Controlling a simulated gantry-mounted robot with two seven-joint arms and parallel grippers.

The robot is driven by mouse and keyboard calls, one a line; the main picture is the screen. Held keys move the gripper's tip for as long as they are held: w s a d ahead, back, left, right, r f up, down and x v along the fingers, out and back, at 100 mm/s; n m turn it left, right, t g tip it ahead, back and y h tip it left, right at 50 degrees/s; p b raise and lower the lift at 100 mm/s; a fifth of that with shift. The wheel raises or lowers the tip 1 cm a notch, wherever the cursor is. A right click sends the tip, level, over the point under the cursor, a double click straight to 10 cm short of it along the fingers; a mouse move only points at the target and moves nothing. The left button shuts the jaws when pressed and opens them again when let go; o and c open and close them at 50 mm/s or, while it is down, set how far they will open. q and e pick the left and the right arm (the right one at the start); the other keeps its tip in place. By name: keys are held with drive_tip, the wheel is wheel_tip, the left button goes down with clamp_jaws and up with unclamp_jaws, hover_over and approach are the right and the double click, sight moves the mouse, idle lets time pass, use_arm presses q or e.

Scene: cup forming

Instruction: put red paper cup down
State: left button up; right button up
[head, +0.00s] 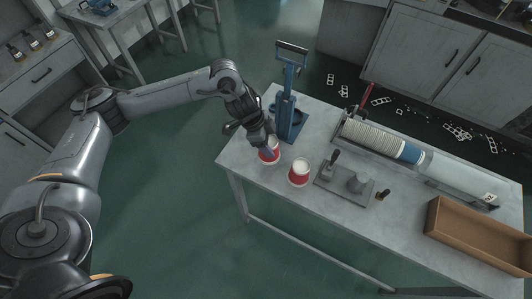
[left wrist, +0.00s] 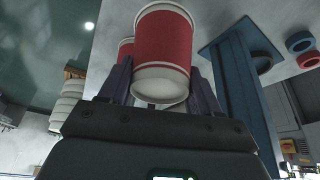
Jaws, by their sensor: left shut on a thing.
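A red paper cup (head: 269,156) with white edges is at the left end of the grey table, under my left gripper (head: 264,144). In the left wrist view the red cup (left wrist: 163,48) is large and sits between the two fingers of the left gripper (left wrist: 161,84), which is shut on it. I cannot tell whether its base touches the table. A second red cup (head: 299,175) stands upright on the table just to the right; a red cup (left wrist: 125,48) also shows partly hidden behind the held one. My right gripper is not in view.
A blue hand press (head: 287,105) stands close behind the held cup. A grey plate with metal forming parts (head: 343,186) lies right of the second cup. Farther right are a tray with a long row of stacked cups (head: 375,140) and an open cardboard box (head: 475,235).

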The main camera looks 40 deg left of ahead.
use_arm(q)
drive_tip(key=shift+f, duration=2.85)
drive_tip(key=shift+f, duration=0.15)
drive_tip(key=o, duration=1.1)
